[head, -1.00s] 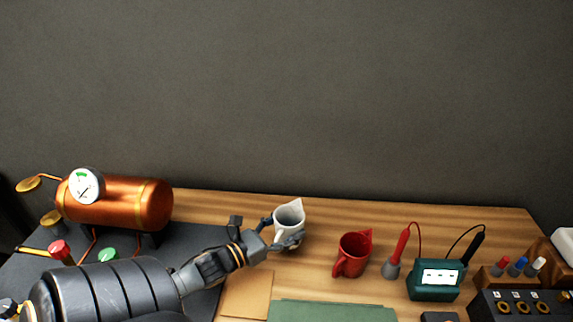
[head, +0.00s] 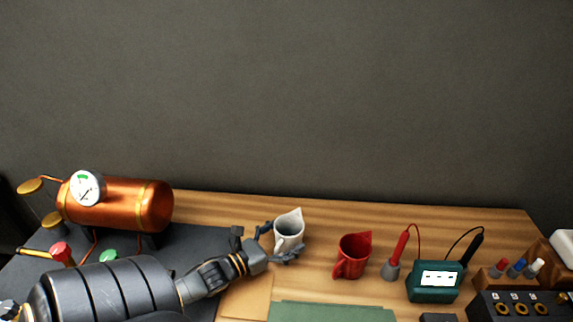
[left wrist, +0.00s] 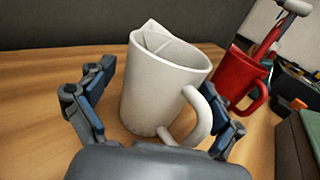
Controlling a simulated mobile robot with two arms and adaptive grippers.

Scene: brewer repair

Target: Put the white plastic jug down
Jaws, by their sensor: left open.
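The white plastic jug (head: 289,232) stands upright on the wooden bench, toward its back. It also shows large in the left wrist view (left wrist: 155,80), with its handle at the lower right. My left gripper (head: 278,243) is open, its fingers on either side of the jug. In the left wrist view my left gripper (left wrist: 150,118) has a gap between the left finger and the jug; the right finger is by the handle, and I cannot tell whether it touches. My right gripper is not in view.
A red jug (head: 353,255) stands to the right, with a teal meter (head: 436,281) and its probes beyond. A copper boiler (head: 120,205) with a gauge is at left on a dark mat (head: 200,239). A green mat (head: 330,312) lies in front. Bare wood lies behind the jugs.

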